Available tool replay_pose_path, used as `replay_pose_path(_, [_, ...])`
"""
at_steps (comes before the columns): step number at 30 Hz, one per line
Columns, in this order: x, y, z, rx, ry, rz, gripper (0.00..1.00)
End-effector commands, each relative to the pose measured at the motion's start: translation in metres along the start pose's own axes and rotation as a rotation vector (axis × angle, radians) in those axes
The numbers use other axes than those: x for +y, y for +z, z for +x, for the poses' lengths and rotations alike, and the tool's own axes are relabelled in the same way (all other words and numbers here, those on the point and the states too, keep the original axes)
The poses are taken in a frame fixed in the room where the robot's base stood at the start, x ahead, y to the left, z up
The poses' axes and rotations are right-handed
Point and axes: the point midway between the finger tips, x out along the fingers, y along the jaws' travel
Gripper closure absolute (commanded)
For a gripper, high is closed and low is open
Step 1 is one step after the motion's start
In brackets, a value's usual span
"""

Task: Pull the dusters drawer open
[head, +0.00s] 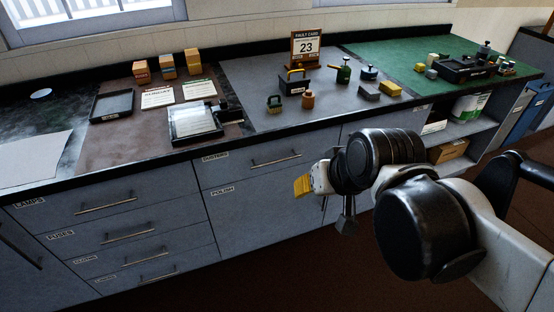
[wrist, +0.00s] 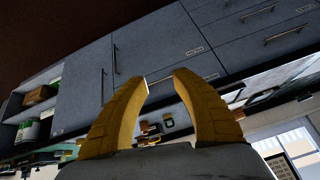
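The dusters drawer (head: 240,170) is the shallow grey front under the middle of the counter, above a door labelled polish (head: 245,210). It looks shut, flush with the fronts around it. Its bar handle (head: 275,160) is level and uncovered in the head view. My gripper (head: 302,186) is in front of the cabinet, right of and a little below that handle in the picture. In the wrist view, which looks upside down, the two yellow fingers of my gripper (wrist: 160,77) are spread with nothing held. A pale bar, apparently the handle, shows between the fingertips; its distance is unclear.
Drawers labelled lamps (head: 105,198) and fuses (head: 128,228) are on the left, shut. The floor in front is clear.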

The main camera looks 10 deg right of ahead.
Motion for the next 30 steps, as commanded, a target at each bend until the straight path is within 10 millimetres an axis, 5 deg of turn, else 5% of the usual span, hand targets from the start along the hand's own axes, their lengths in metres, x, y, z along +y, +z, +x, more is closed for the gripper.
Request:
replay_pose_path(9, [-0.023,-0.101,0.073,-0.059,-0.266,0.246,0.68])
replay_pose_path(18, [-0.011,-0.173,0.170,-0.063,-0.551,0.441,0.68])
replay_pose_path(24, [0.016,-0.195,0.237,-0.033,-0.752,0.546,0.68])
replay_pose_path(30, [0.053,-0.187,0.298,0.024,-0.960,0.630,0.68])
